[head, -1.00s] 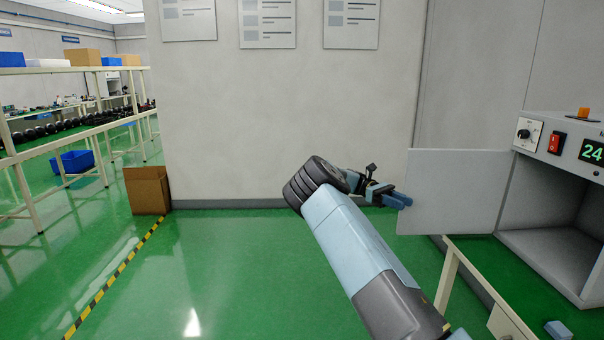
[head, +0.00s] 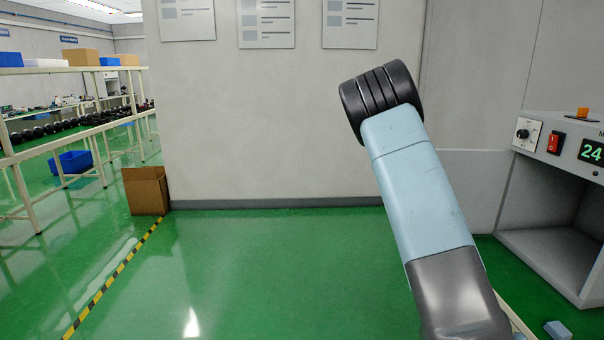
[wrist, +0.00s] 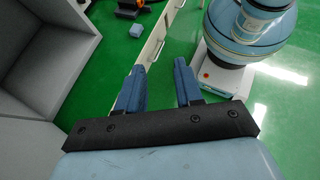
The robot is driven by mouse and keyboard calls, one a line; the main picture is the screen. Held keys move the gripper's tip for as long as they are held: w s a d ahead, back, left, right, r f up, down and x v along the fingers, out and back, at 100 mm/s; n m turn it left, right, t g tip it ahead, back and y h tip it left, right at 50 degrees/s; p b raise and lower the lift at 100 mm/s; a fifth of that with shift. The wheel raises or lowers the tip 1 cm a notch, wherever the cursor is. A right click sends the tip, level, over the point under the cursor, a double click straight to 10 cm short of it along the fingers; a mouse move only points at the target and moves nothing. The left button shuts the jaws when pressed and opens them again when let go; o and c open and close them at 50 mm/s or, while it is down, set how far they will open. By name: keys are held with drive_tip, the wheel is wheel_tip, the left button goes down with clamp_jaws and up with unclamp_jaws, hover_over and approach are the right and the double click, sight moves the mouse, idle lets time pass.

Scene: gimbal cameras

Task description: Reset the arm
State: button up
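My arm is raised in the head view, with its black ribbed joint at the top and pale blue link below. My gripper is hidden behind the arm in that view. In the wrist view my gripper (wrist: 160,82) points down over the green floor. Its two blue fingers are apart, with nothing between them.
A grey open-fronted machine (head: 553,205) with a dial, red switch and green display stands at the right, its door (head: 468,180) swung open. A small blue-grey block (head: 557,329) lies at lower right. A cardboard box (head: 146,190) and shelving stand left. The middle floor is clear.

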drive_tip(key=s+a+r+m+t+y, duration=0.2)
drive_tip(key=s+a+r+t, duration=0.1)
drive_tip(key=s, duration=0.8)
drive_tip(key=s+a+r+m+t+y, duration=0.2)
drive_tip(key=s+a+t, duration=0.4)
drive_tip(key=s, duration=0.4)
drive_tip(key=s+a+r+m+t+y, duration=0.2)
drive_tip(key=s+a+r+t, duration=0.2)
drive_tip(key=s, duration=0.7)
drive_tip(key=a+t, duration=0.1)
drive_tip(key=t, duration=0.1)
drive_tip(key=shift+s+a+r+t, duration=0.25)
drive_tip(key=shift+s+r+t, duration=0.05)
drive_tip(key=shift+s+r, duration=0.05)
drive_tip(key=shift+a, duration=0.15)
